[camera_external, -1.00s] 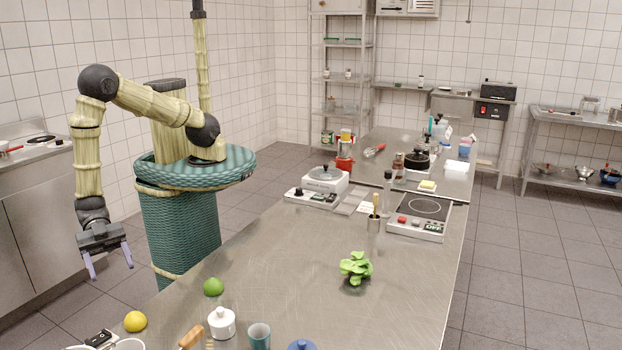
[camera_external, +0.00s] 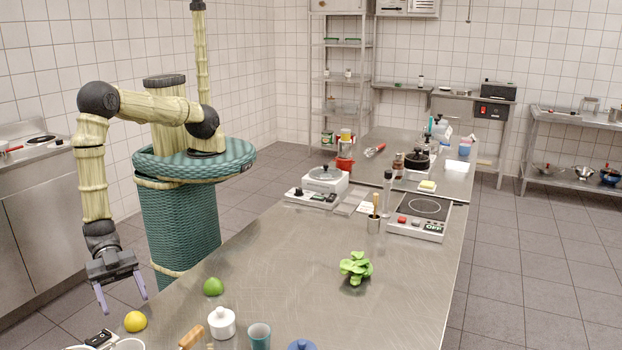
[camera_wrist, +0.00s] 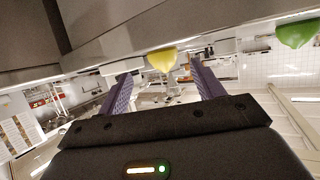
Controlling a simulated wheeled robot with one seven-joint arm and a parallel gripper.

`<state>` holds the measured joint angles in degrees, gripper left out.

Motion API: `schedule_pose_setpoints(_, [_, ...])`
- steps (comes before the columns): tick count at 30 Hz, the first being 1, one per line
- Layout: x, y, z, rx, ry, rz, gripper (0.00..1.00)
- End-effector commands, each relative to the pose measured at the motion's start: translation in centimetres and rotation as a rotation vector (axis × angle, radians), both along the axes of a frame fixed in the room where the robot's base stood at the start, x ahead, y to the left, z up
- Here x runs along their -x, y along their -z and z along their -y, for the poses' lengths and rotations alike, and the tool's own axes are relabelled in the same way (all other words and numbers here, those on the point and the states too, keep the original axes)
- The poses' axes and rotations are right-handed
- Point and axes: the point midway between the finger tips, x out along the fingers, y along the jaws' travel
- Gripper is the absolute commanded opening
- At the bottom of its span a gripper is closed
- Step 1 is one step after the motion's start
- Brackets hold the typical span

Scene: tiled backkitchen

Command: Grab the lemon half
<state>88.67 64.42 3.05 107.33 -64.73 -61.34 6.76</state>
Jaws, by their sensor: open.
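The yellow lemon (camera_external: 135,321) sits on the steel table near its front left edge; whether it is a half or whole I cannot tell. In the wrist view the lemon (camera_wrist: 162,59) appears at the upper middle, beyond and between my fingertips. My gripper (camera_external: 124,304) is open and empty, fingers pointing down, just above and behind the lemon in the external view, by the table's left edge. In the wrist view the fingers of my gripper (camera_wrist: 161,74) are spread apart, with nothing between them.
A green lime (camera_external: 213,287) lies to the right of the lemon. A white lidded pot (camera_external: 222,323), a teal cup (camera_external: 259,336) and a wooden handle (camera_external: 191,337) stand nearby. A black-and-white device (camera_external: 101,339) is left of the lemon. The table's middle (camera_external: 290,265) is clear.

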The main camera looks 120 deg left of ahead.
Motion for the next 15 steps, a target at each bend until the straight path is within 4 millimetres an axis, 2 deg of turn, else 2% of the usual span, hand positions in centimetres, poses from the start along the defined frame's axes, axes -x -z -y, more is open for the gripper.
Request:
schedule_pose_setpoints(7, [-3.2,1.0,1.0,-0.002,-0.001,0.0,0.67])
schedule_pose_setpoints(15, [-3.8,1.5,1.3,-0.001,0.0,0.0,0.67])
